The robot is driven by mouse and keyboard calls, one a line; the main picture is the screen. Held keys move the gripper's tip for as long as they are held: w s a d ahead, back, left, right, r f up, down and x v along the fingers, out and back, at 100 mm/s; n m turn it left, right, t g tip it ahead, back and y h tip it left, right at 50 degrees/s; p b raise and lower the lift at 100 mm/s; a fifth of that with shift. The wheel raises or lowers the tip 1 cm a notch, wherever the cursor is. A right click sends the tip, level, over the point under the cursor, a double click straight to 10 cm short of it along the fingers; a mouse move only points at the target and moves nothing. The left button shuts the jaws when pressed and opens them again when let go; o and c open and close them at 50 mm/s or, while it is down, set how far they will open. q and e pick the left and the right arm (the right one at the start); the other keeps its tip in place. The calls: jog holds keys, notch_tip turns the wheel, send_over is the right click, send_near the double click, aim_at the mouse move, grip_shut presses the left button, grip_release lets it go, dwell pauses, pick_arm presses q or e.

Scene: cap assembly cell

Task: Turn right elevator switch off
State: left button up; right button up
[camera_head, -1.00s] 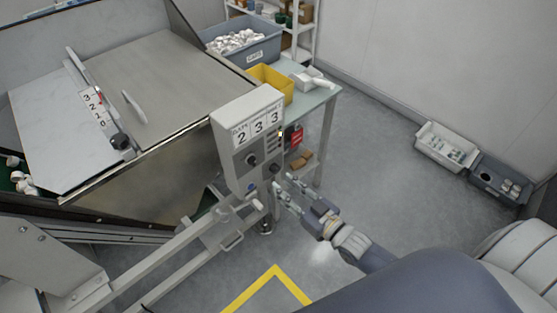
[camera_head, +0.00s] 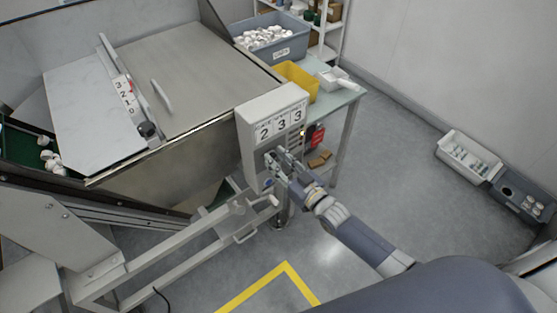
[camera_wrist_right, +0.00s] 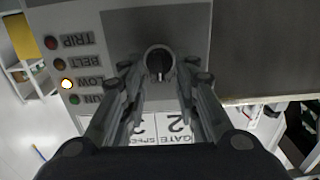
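A light grey control box (camera_head: 249,149) with number cards 2, 3, 3 stands at the middle of the head view. My right gripper (camera_head: 272,162) is at its front face, below the cards, and hides the switches there. In the right wrist view a round black rotary knob (camera_wrist_right: 160,63) sits on a dark square plate. The fingers of my right gripper (camera_wrist_right: 159,80) are spread on both sides of it, with gaps visible. Whether the tips touch it is unclear. I cannot tell which switch this is. My left gripper is in neither view.
Indicator lamps (camera_wrist_right: 67,84) marked TRIP, BELT, LOW and RUN are beside the knob; one glows. A metal hopper (camera_head: 190,70) is at left. A table with a yellow bin (camera_head: 297,80) stands behind the box. A grey frame (camera_head: 165,245) runs below.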

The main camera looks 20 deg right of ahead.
jog(key=c, duration=0.7)
jog(key=shift+o, duration=0.2)
jog(key=shift+n, duration=0.3)
jog(key=n, duration=0.8)
jog(key=shift+s+a+f, duration=0.15)
jog(key=shift+a+f, duration=0.05)
jog(key=shift+a, duration=0.15)
jog(key=shift+n, duration=0.3)
